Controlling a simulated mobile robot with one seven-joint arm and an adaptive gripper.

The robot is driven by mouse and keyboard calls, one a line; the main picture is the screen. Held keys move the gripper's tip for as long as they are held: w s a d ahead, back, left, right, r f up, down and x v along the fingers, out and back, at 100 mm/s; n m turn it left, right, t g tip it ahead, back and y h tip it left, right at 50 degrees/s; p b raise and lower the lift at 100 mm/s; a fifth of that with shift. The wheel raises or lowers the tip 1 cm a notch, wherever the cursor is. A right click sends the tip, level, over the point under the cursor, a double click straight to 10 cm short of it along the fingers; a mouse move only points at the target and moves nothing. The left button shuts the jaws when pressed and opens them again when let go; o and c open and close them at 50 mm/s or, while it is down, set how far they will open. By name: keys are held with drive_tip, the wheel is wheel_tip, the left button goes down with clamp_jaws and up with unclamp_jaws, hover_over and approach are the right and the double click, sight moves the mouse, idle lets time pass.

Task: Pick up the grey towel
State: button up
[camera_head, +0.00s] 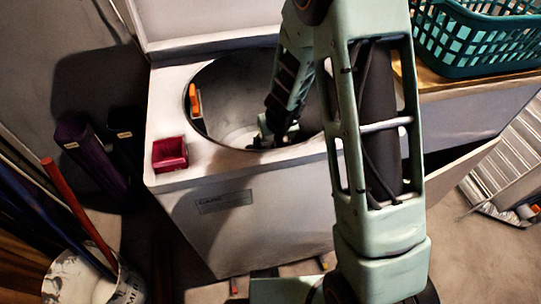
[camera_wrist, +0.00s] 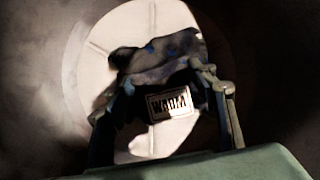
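The grey towel (camera_wrist: 155,62) shows in the wrist view as a dark, crumpled grey cloth with bluish spots, against the pale round drum floor. My gripper (camera_head: 275,135) reaches down inside the drum of the open top-loading washer (camera_head: 250,225). In the wrist view my gripper (camera_wrist: 165,80) has its two fingers well apart, with the cloth at and between the fingertips. Whether they touch it is unclear. A dark part with a white lettered label (camera_wrist: 170,104) sits between the fingers. In the head view my arm and the washer rim hide the towel.
The drum wall (camera_head: 225,85) closely surrounds my gripper. An orange object (camera_head: 195,100) is at the drum's left side. A red box (camera_head: 170,154) sits on the washer's left corner. A teal basket (camera_head: 480,40) stands at right. A bucket (camera_head: 85,280) with poles is at lower left.

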drive_tip(key=c, duration=1.3)
drive_tip(key=shift+o, duration=0.2)
